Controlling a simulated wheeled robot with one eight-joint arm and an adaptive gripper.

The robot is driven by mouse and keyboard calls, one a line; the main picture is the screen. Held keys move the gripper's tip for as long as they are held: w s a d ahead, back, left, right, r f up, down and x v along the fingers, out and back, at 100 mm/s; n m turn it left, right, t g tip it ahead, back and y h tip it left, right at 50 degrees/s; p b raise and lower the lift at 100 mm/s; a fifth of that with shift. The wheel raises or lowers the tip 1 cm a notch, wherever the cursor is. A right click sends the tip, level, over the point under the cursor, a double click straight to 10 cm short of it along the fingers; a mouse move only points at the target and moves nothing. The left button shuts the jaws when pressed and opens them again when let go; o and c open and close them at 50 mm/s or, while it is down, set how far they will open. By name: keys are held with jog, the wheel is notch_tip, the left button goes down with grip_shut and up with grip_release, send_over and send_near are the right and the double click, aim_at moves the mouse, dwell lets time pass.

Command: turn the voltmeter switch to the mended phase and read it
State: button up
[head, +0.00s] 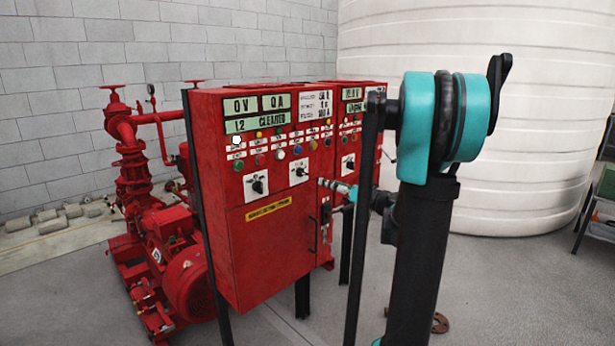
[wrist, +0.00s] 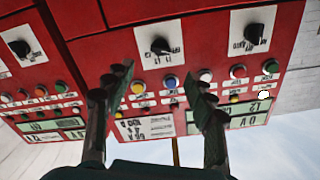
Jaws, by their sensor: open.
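The red control cabinet (head: 240,215) has a white-plated rotary switch (head: 299,172) on its right half, which I take to be the voltmeter switch. Its black knob shows in the wrist view (wrist: 161,46), inverted, with small marks that look like L1, L2; the pointer's exact position is unclear. Displays (head: 240,105) read 0 V and 0 A; the green one below (head: 256,123) reads L2 CLEARED. My gripper (head: 323,182) is just right of the switch in the head view. In the wrist view my gripper (wrist: 160,78) is open and empty, fingers apart below the switch plate in the picture.
Another rotary switch (head: 256,186), with AUTO lettering, is to the left. Coloured lamps and buttons (head: 281,154) run above the switches. A second cabinet (head: 371,150) adjoins at right. A red pump (head: 165,250) stands left, a white tank (head: 470,60) behind.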

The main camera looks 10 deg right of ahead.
aim_at(305, 174)
jog(key=x, duration=1.2)
jog(key=shift+c, duration=0.3)
jog(key=c, duration=1.1)
